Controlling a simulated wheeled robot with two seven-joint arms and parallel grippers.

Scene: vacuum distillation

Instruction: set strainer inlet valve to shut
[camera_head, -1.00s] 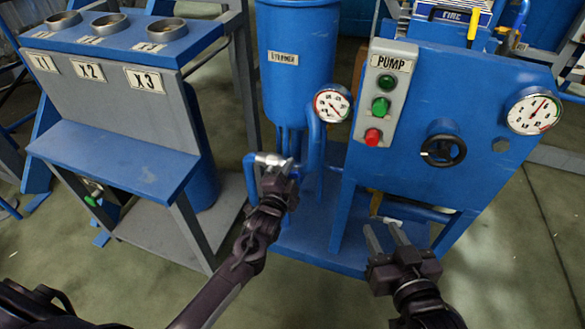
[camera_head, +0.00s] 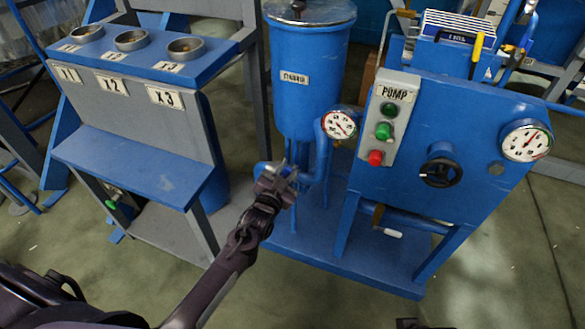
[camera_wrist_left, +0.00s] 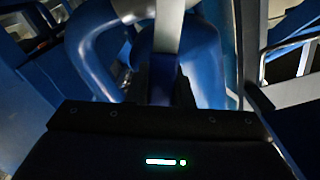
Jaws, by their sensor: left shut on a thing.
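The strainer (camera_head: 305,95) is a blue upright tank with a label on its front. Its blue piping (camera_head: 315,165) comes down below it. My left gripper (camera_head: 287,172) is at the pipe fitting low on the tank's left side and is shut on the valve handle there. The gripper covers most of the valve, so the handle's angle is hard to read. In the left wrist view a grey metal bar (camera_wrist_left: 168,25) runs toward the gripper, with blue pipes around it. Only a dark sliver of my right gripper shows at the bottom edge; its fingers are hidden.
A bench (camera_head: 135,170) with several cups stands at the left. The floor in front is clear.

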